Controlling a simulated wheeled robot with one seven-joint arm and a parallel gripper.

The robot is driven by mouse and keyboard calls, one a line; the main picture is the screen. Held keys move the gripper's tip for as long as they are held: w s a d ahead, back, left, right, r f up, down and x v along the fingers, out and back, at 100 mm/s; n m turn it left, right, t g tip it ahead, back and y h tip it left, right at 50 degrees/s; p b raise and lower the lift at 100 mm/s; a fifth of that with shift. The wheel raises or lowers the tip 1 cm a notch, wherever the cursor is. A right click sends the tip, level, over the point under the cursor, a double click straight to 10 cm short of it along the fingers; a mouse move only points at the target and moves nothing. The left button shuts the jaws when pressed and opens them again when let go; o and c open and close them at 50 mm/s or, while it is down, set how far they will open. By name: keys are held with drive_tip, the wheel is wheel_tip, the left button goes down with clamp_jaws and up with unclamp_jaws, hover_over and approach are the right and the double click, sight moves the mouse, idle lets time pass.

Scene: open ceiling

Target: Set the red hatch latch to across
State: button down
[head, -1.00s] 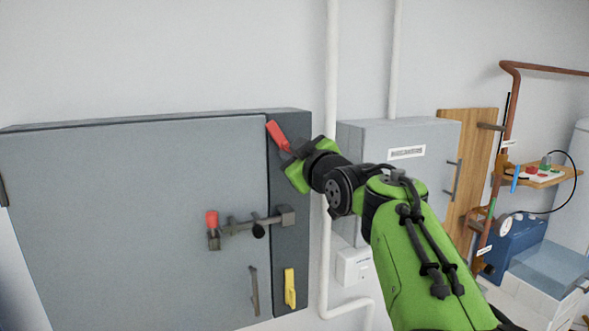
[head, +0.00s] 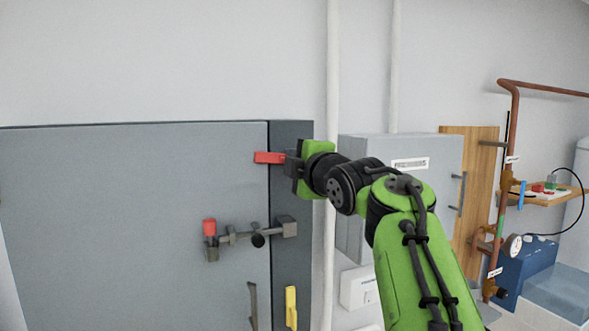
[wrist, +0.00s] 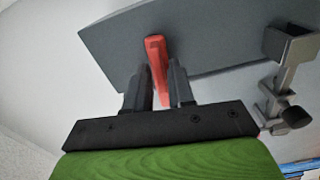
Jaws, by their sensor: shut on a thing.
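The red hatch latch (head: 268,157) is a flat bar near the top right of the grey hatch door. It lies about level, reaching from the frame strip over the door's edge. My gripper (head: 292,166) is at its right end, shut on it. In the wrist view the red latch (wrist: 156,62) runs between the two dark fingers of my gripper (wrist: 160,90). The latch's right end is hidden by the fingers in the head view.
A grey bolt (head: 250,234) with a red-topped part (head: 209,228) sits below on the door. A yellow lever (head: 291,306) is lower on the frame. A white pipe (head: 332,80) runs close behind my wrist, with a grey cabinet (head: 400,152) to the right.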

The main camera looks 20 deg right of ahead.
drive_tip(key=shift+f+n, duration=0.1)
drive_tip(key=shift+n, duration=0.5)
drive_tip(key=shift+b, duration=0.3)
drive_tip(key=c, duration=1.2)
unclamp_jaws()
drive_tip(key=s+b, duration=0.2)
drive_tip(key=s, duration=1.3)
drive_tip(key=shift+s+b, duration=0.35)
